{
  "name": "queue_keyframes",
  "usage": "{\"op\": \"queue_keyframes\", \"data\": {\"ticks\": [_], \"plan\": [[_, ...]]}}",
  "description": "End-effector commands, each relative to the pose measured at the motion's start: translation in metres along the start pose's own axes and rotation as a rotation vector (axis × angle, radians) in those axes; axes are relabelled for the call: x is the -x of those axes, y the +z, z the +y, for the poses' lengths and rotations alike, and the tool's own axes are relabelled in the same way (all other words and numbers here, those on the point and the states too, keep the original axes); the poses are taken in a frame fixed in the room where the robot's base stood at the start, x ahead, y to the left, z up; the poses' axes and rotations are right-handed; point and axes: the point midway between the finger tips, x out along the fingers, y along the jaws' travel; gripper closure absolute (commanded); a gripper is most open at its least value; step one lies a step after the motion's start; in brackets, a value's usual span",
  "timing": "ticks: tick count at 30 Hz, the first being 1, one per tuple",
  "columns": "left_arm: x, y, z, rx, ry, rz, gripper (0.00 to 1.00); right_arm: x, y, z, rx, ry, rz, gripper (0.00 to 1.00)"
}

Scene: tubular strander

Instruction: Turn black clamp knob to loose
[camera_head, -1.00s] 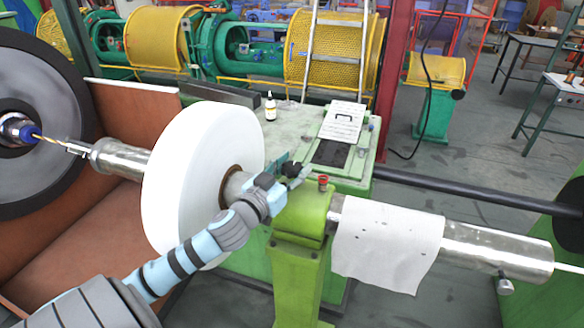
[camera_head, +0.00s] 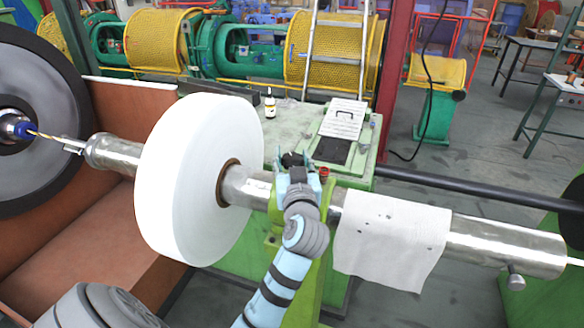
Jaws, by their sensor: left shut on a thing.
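The black clamp knob (camera_head: 291,159) sits on top of the green clamp stand (camera_head: 313,268), just behind the steel shaft. My left gripper (camera_head: 296,166) reaches it from the front, over the shaft, and is shut on the knob. The fingers and wrist hide most of the knob and the front of the stand, so its turn angle cannot be told. A red knob (camera_head: 324,173) is close beside the gripper on the right. My right gripper is not in view.
A steel shaft (camera_head: 485,245) runs across the front, carrying a large white roll (camera_head: 190,180) and a hanging white sheet (camera_head: 388,240). A green cabinet (camera_head: 250,265) stands behind, with a small bottle (camera_head: 270,105) and a paper pad (camera_head: 343,118) on it.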

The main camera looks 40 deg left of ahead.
Motion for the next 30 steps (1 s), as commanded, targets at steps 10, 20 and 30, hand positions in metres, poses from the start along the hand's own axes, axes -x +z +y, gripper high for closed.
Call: {"op": "queue_keyframes", "data": {"ticks": [10, 20, 30], "plan": [[0.0, 0.005, 0.001, 0.003, -0.213, 0.002, 0.85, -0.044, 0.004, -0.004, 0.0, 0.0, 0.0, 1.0], [0.0, 0.002, 0.0, -0.001, -0.285, 0.0, 0.85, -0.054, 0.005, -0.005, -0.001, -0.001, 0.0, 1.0], [0.0, 0.002, 0.0, -0.001, -0.288, -0.001, 0.85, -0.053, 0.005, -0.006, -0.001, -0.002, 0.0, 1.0]]}}
